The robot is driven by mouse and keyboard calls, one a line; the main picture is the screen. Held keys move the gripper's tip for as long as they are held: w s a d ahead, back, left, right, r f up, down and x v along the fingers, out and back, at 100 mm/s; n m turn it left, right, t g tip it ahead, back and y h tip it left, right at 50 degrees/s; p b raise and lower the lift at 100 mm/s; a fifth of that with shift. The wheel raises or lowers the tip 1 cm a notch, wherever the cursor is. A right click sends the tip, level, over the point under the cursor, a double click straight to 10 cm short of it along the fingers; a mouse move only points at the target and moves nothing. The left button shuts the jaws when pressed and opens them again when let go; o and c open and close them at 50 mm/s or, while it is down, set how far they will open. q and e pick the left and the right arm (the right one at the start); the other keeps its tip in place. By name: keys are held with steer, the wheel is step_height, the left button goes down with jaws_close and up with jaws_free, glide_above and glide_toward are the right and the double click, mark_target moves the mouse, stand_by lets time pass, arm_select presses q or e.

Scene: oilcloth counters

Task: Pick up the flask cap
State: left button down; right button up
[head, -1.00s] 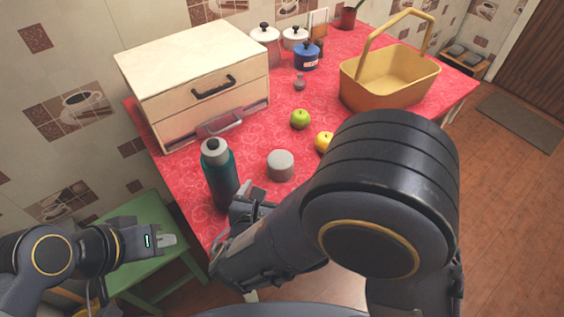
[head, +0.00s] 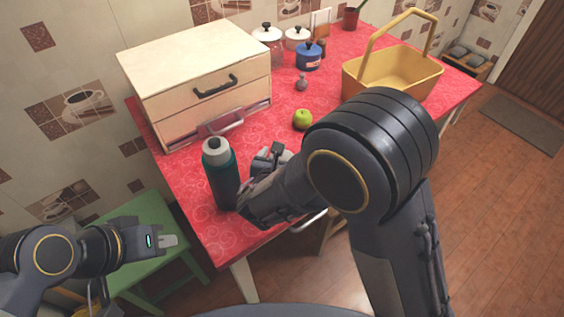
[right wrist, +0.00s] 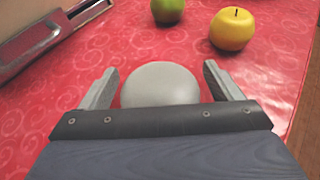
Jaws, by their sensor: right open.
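The flask cap, a light grey rounded cylinder (right wrist: 160,84), stands on the red cloth between the two spread fingers of my right gripper (right wrist: 160,72) in the right wrist view. Clear gaps show on both sides of it, and its lower part is hidden by the gripper body. In the head view my right gripper (head: 267,162) mostly hides the cap. The teal flask with a grey top (head: 221,178) stands upright just left of my right gripper. My left gripper (head: 167,241) is low at the left, over the green stool, away from the cap; its finger gap is unclear.
A wooden drawer box (head: 195,80) stands behind the flask. A green apple (head: 303,119) is beyond the cap; a yellow apple (right wrist: 233,29) lies to its right. A yellow basket (head: 390,78), a blue pot (head: 307,57) and white pots stand farther back. The counter's front edge is close.

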steer(key=shift+c, duration=0.2)
steer(key=c, duration=1)
